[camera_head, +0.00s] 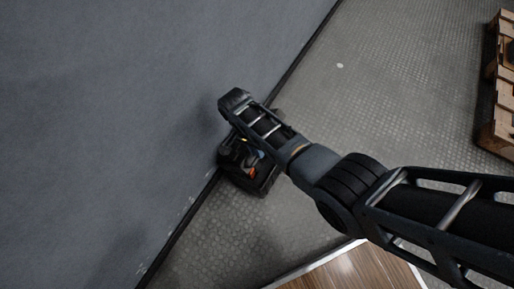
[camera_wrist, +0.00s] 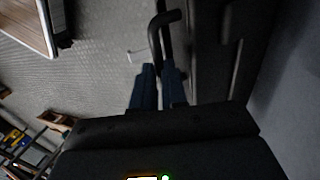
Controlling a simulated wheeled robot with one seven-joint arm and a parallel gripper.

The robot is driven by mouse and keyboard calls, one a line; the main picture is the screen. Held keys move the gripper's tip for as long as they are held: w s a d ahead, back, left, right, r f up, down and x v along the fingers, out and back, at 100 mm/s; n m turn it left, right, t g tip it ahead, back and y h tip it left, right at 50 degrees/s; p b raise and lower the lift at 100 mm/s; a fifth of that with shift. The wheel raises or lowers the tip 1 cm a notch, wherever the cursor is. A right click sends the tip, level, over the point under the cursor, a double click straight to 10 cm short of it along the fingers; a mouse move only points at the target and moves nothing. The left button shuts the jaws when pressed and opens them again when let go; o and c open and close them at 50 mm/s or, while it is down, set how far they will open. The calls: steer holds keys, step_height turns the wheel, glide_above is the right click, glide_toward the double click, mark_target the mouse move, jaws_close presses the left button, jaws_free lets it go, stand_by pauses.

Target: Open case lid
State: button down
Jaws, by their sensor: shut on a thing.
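The dark case (camera_head: 262,186) stands on the floor against the wall, partly hidden under my arm in the head view. Small orange, blue and yellow parts show on or in it. How far its lid is open I cannot tell. In the wrist view, a dark panel of the case (camera_wrist: 207,45) fills the area right of my fingers. A black bent handle (camera_wrist: 160,30) runs up from between the fingertips. My gripper (camera_wrist: 159,75) has its two blue fingers close together, shut on this handle. The fingers are hidden behind my arm in the head view.
The grey wall (camera_head: 120,110) rises close beside the case. A wooden pallet (camera_head: 503,90) stands at the right edge, and a brown wood-topped surface (camera_head: 350,270) lies at the bottom. The textured floor (camera_head: 400,90) is mostly clear between them.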

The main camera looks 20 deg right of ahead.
steer(key=shift+a, duration=0.1)
steer(key=c, duration=1.2)
jaws_free()
steer(key=shift+o, duration=0.2)
steer(key=w+a+r+p, duration=0.2)
steer(key=w+a+r, duration=0.1)
steer(key=r, duration=0.4)
steer(key=shift+w, duration=0.75)
